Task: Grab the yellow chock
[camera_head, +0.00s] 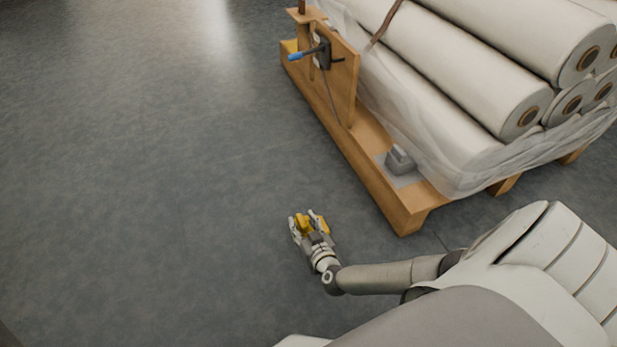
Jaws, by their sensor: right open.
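The yellow chock (303,222) shows as yellow patches at the fingers of my right gripper (309,218). The fingers hide part of it, and it looks to be between or just beyond them, low near the floor. I cannot tell whether they touch it. My right gripper is open, left of the pallet's near corner. My left gripper is not in view.
A wooden pallet (375,185) at the upper right carries several wrapped white rolls (455,70). A grey block (400,159) sits on its near end. A blue-handled tool (308,52) is on its upright board. The grey floor (150,180) at left is clear.

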